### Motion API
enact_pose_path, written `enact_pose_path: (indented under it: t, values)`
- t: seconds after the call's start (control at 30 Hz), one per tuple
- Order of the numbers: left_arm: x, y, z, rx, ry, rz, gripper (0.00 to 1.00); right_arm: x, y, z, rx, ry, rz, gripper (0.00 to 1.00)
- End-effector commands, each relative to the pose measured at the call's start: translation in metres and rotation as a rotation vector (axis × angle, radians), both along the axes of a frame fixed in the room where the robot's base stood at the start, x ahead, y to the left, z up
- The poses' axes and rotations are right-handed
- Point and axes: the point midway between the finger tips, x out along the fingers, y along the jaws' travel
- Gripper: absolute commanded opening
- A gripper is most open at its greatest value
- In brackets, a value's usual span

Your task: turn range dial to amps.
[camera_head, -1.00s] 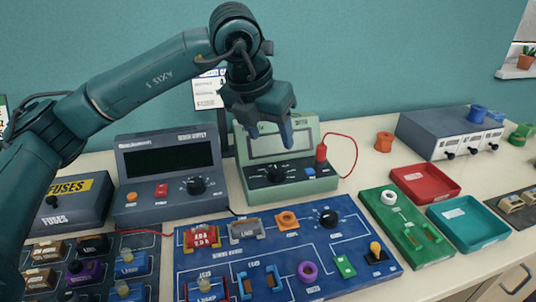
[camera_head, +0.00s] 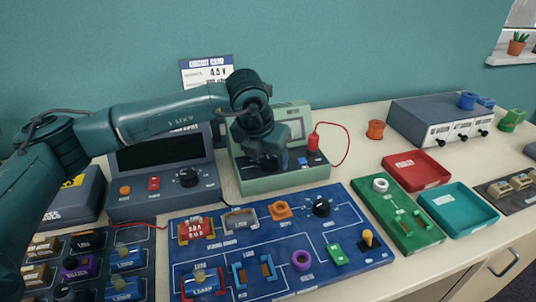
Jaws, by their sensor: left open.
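The green meter (camera_head: 290,183) stands at the back of the table, behind the blue board. Its range dial is mostly hidden behind my left gripper (camera_head: 270,165), which is lowered in front of the meter's face. The gripper's fingers are dark and hard to make out against the dial; I cannot tell whether they touch it. The gripper is open. The meter's screen (camera_head: 297,128) shows only in part, to the right of my wrist. A red plug (camera_head: 313,141) with a red lead sits at the meter's right side. My right gripper is not in view.
A grey power supply (camera_head: 160,202) with a black knob stands left of the meter. The blue circuit board (camera_head: 345,258) with several parts lies in front. Red (camera_head: 417,171) and teal (camera_head: 458,209) trays and a grey box (camera_head: 440,108) are to the right.

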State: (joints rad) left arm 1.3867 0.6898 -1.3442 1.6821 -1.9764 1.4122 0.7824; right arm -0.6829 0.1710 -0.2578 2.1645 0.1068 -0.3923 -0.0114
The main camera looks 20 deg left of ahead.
Motion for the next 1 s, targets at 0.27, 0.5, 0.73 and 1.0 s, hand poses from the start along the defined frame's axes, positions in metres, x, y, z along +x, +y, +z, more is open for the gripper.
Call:
enact_pose_path:
  t: [0.27,0.5,0.73,1.0]
  values:
    - [0.0007,-0.0002,-0.0022,0.0,0.001,0.0,0.57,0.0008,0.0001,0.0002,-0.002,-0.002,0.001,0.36]
    - [0.0005,-0.0003,-0.0019,0.0,0.001,0.0,0.39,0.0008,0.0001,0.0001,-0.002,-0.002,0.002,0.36]
    - [0.0006,-0.0002,-0.0018,0.0,0.001,0.0,0.2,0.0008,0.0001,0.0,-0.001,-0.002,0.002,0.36]
    - [0.0007,0.0003,-0.0021,0.0,0.001,-0.009,0.13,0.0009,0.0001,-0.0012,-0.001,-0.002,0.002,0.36]
